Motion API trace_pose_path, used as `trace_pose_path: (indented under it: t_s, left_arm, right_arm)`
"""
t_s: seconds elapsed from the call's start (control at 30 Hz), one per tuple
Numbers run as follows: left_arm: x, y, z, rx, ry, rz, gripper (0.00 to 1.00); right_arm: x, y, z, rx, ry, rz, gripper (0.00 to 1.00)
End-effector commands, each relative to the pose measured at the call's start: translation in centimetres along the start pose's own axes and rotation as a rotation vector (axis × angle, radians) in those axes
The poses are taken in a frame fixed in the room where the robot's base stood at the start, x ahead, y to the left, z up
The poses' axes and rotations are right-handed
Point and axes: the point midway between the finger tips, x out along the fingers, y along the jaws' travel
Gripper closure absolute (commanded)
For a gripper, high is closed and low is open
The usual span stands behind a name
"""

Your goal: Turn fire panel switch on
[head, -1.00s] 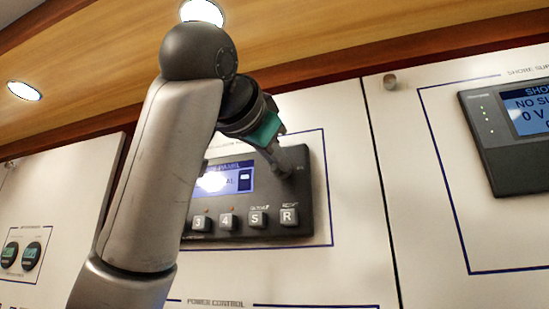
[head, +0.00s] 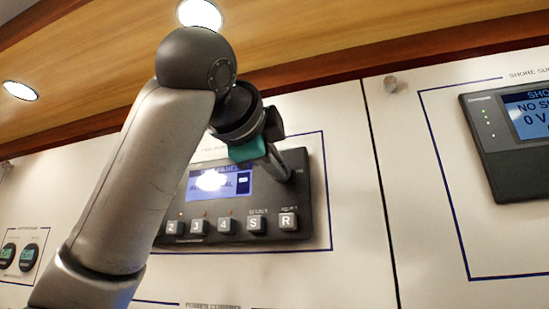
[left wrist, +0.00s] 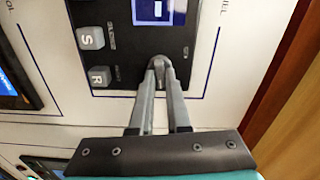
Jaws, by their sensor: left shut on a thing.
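The fire panel (head: 318,215) is a dark box on the white wall, with a lit blue display (head: 205,190) and a row of grey buttons along its bottom. My left gripper (head: 290,174) is at the panel's right part, beside the display. In the left wrist view, its two grey fingers (left wrist: 159,68) reach the panel face (left wrist: 120,50) and close together on a small rounded grey piece, which I take as the switch. The fingers mostly hide this piece, so I cannot tell its position. My right gripper is not in view.
Buttons S (head: 256,223) and R (head: 288,221) sit just below the fingers. A shore supply unit (head: 495,150) is on the wall at right. Two round gauges (head: 28,257) are at lower left. A wooden overhang (head: 330,45) runs above.

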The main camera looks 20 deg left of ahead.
Motion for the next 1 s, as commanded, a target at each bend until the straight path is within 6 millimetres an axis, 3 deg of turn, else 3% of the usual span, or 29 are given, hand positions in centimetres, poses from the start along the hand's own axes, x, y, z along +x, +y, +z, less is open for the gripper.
trace_pose_path:
  t_s: [0.3,0.83,0.87,1.0]
  left_arm:
    - [-0.03,-0.03,-0.04,0.111,0.002,-0.002,1.00]
    - [-0.03,0.03,-0.07,0.131,0.002,-0.001,1.00]
    - [-0.03,0.03,-0.07,0.131,0.002,-0.001,0.82]
    - [-0.02,0.03,-0.06,0.130,0.002,-0.001,0.66]
  right_arm:
    - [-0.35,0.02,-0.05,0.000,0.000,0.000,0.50]
    - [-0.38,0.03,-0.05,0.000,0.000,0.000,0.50]
    - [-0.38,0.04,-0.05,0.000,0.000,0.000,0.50]
    - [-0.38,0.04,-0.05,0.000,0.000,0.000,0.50]
